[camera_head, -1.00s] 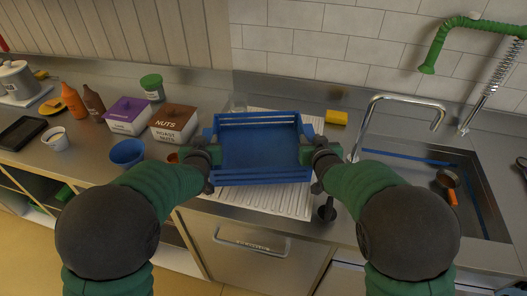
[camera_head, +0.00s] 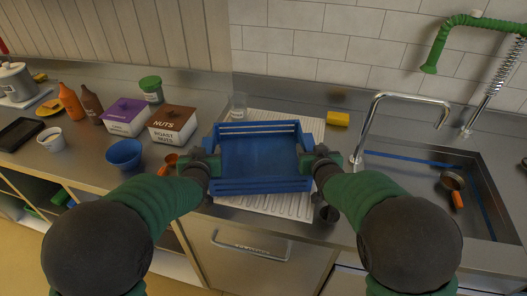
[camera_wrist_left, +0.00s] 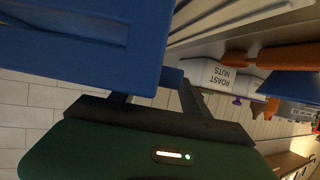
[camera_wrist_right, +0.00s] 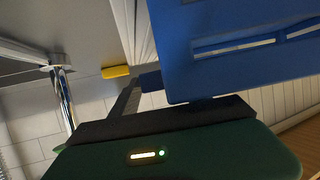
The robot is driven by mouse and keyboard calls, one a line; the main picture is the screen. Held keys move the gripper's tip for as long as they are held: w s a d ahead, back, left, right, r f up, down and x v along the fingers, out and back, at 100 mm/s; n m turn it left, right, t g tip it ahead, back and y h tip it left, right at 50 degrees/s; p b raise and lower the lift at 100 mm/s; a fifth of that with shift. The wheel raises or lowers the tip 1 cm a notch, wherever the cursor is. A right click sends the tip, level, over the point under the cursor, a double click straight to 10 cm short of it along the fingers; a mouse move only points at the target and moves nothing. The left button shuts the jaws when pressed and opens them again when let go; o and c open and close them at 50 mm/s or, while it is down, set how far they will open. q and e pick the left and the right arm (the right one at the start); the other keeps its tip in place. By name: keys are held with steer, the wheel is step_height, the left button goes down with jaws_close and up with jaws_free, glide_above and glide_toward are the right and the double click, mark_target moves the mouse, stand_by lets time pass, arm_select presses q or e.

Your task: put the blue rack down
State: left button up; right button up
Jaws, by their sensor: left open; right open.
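The blue rack (camera_head: 258,158) is level over the white ribbed drainboard (camera_head: 270,206) and appears to rest on it, though its underside is hidden. My left gripper (camera_head: 207,163) is at the rack's left end and my right gripper (camera_head: 314,161) at its right end. Both are open. In the left wrist view the fingers (camera_wrist_left: 158,98) stand either side of a small blue tab on the rack (camera_wrist_left: 80,45). The right wrist view shows the same, with its fingers (camera_wrist_right: 165,98) around a tab of the rack (camera_wrist_right: 220,75).
A blue bowl (camera_head: 124,153), a nuts tub (camera_head: 173,123) and a purple-lidded tub (camera_head: 126,117) stand to the left. A clear glass (camera_head: 239,105) is behind the rack. A yellow sponge (camera_head: 338,118), tap (camera_head: 375,110) and sink with a pan (camera_head: 452,181) are to the right.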

steer(key=shift+s+r, duration=0.1)
steer(key=shift+s, duration=0.05)
arm_select(q)
steer(key=v, duration=1)
steer(key=shift+s+r, duration=0.15)
steer(key=shift+s, duration=0.25)
arm_select(e)
steer(key=v, duration=1.1)
steer(key=shift+s, duration=0.45)
steer(key=shift+r, duration=0.1)
